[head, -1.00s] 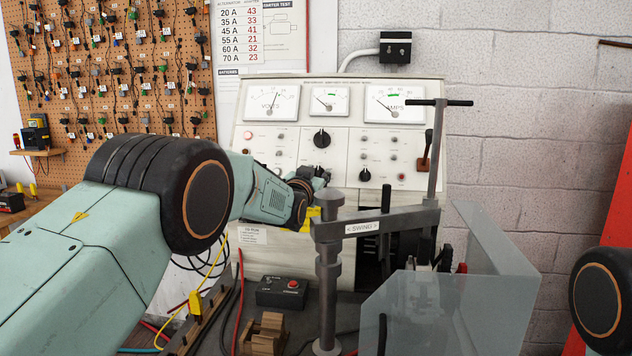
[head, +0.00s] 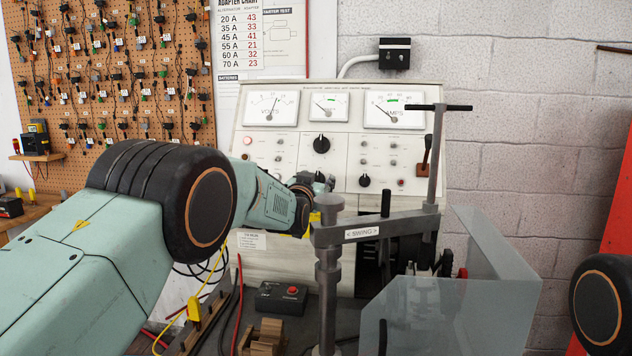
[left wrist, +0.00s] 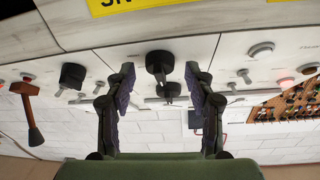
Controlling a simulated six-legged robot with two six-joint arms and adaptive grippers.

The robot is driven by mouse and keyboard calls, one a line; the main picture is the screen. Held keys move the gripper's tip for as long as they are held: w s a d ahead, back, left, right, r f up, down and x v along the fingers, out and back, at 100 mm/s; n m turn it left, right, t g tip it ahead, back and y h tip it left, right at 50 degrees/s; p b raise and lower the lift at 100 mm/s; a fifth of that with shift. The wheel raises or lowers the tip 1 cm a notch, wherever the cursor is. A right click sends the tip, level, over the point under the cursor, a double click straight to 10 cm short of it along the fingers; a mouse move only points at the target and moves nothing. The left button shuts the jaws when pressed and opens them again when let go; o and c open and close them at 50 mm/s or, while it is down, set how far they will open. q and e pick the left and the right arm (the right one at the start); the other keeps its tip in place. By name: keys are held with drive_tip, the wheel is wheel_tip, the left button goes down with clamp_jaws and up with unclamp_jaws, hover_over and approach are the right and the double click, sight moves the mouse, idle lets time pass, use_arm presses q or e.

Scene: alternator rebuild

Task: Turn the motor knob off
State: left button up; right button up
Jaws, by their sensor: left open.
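The test bench's white panel (head: 345,165) stands against the wall and carries black knobs. In the head view one large black knob (head: 321,144) is at its middle and a smaller black knob (head: 364,181) is lower right. I cannot read which is labelled motor. My left gripper (head: 323,183) is just in front of the panel, below the large knob, partly hidden by its own arm. The left wrist view is upside down; there the left gripper (left wrist: 160,84) is open, with a black knob (left wrist: 159,63) showing between its fingers. Contact is not visible. My right gripper is out of view.
A grey post with a "SWING" arm (head: 385,226) and clear guard panels (head: 445,300) stand in front of the bench at right. A control box with a red button (head: 281,297) sits below my left arm.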

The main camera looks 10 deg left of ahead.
use_arm(q)
drive_tip(key=shift+s, duration=0.15)
drive_tip(key=s, duration=1.1)
drive_tip(key=shift+s+a+f, duration=0.2)
drive_tip(key=shift+s+a, duration=0.15)
drive_tip(key=shift+a, duration=0.1)
